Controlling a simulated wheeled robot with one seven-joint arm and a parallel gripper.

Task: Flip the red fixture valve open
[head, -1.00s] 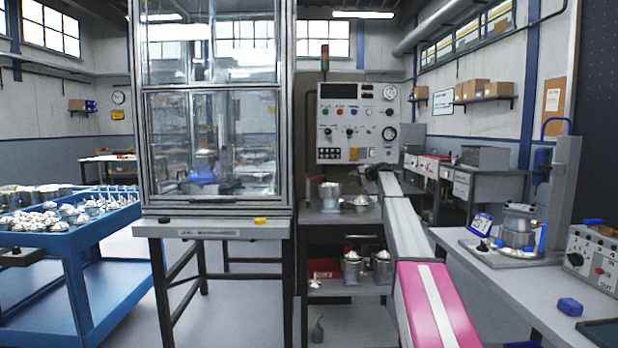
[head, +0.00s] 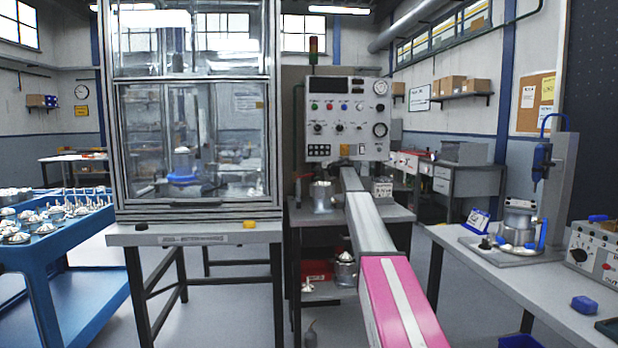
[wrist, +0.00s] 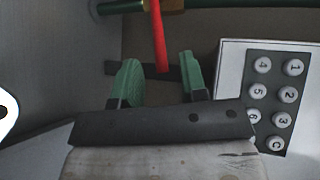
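The red valve lever (wrist: 158,35) is a slim red bar in the wrist view, coming down from the top edge. Its lower end lies in the gap between the two green fingertips of my gripper (wrist: 160,65). The fingers are apart, with a gap visible on both sides of the lever; I see no contact. A green pipe with a brass-coloured fitting (wrist: 170,5) crosses the top behind the lever.
A keypad (wrist: 274,100) on a pale panel is close on the right in the wrist view. In the head view a glazed cabinet (head: 190,205) stands left of the panel. A metal pot (head: 322,197) is on the bench below it. A side bench (head: 455,243) is at the right.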

